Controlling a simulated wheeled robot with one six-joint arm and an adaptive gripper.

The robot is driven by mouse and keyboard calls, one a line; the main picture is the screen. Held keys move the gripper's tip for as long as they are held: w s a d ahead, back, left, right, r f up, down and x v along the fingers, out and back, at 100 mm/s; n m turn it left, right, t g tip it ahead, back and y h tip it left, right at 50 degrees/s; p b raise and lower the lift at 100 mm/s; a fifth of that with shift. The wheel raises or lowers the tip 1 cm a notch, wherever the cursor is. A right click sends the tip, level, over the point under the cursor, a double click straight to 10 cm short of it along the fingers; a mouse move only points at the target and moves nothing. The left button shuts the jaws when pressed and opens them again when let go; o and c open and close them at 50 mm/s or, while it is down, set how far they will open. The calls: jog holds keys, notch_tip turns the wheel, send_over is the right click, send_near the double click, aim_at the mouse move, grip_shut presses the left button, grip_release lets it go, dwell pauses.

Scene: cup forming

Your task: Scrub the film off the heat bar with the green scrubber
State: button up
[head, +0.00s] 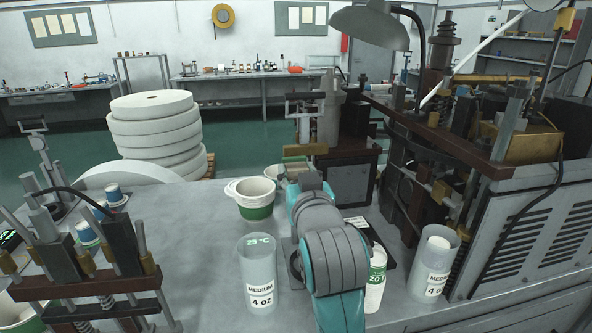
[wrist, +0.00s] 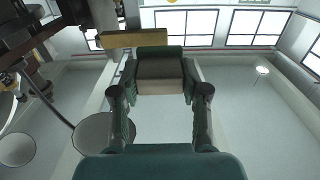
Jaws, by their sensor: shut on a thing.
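My gripper (wrist: 160,92) is shut on the green scrubber (wrist: 160,72), a block with a dark green top strip and a brownish-grey body, held between both fingers. A brass-coloured bar (wrist: 133,38), which looks like the heat bar, lies right by the scrubber's green edge in the wrist view; I cannot tell whether they touch. Any film on it is not clear.
A white and green tub (head: 254,200) stands left of my arm. Clear cups marked MEDIUM (head: 260,275) stand left and right (head: 435,265), with a green-labelled white cup (head: 376,280) close to my arm. A lamp (head: 368,27) hangs above. The table is bare at left centre.

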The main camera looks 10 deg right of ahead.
dwell(0.3)
jog(key=s, duration=0.3)
dwell(0.3)
